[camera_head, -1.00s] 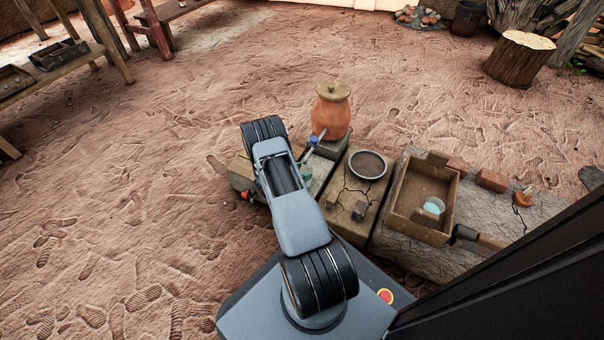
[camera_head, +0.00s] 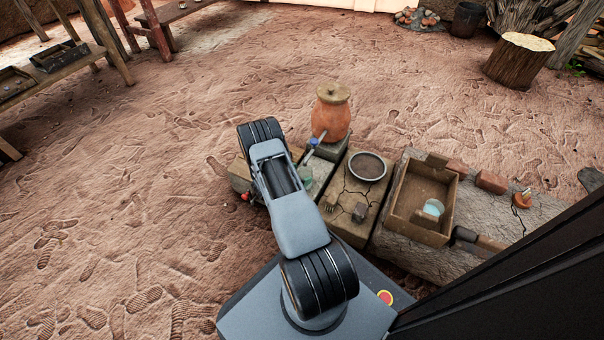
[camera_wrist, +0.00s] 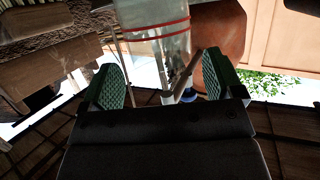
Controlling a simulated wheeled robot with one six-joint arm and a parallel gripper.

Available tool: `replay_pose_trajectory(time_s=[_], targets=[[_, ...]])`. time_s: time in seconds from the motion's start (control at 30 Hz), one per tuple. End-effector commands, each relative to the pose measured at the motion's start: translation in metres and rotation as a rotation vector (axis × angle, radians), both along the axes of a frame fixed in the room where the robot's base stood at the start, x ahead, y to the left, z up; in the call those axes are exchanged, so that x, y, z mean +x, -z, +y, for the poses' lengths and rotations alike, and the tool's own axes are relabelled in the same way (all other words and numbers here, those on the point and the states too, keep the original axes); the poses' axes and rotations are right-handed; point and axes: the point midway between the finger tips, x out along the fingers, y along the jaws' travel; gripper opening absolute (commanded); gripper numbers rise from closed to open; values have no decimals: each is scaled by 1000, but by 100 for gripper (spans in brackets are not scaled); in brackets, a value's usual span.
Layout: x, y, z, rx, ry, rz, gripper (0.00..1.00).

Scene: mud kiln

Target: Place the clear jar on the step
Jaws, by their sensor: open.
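In the wrist view a clear jar (camera_wrist: 158,35) with red bands shows just beyond my gripper (camera_wrist: 161,82). The green-padded fingers stand apart, one to each side below the jar in the picture, and I see no grip on it. In the head view, clear greenish glass (camera_head: 306,174) shows beside my arm, probably this jar. My arm hides most of my gripper there. A pale grey-green block (camera_head: 322,166) lies by the glass, below the clay pot; I cannot tell whether it is the step.
A lidded orange clay pot (camera_head: 331,114) stands behind, with a blue-capped item (camera_head: 314,142) before it. A round dark dish (camera_head: 368,166) and a small dark block (camera_head: 360,212) are to the right. A wooden tray (camera_head: 399,205) holds another clear vessel (camera_head: 433,207). Open ground lies left.

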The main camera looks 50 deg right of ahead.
Motion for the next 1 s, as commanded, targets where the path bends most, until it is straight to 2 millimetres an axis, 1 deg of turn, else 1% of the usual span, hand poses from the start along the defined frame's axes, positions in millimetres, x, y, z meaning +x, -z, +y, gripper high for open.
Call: replay_pose_trajectory(time_s=[0.03,0.1,0.3,0.4,0.5,0.67,0.77,0.87,0.9,0.97,1.0], targets=[[2,-7,10,0,-6,1,86],[3,-13,23,0,-7,3,86],[7,-26,59,0,-5,1,86],[8,-31,74,0,-5,1,86],[9,-34,86,0,-4,1,86],[13,-40,98,8,-11,-8,86],[33,-53,104,55,-71,-53,86],[72,-82,118,160,-210,-134,86],[91,-99,128,216,-289,-168,86],[116,-129,147,308,-423,-211,86],[131,-151,164,372,-522,-232,86]])
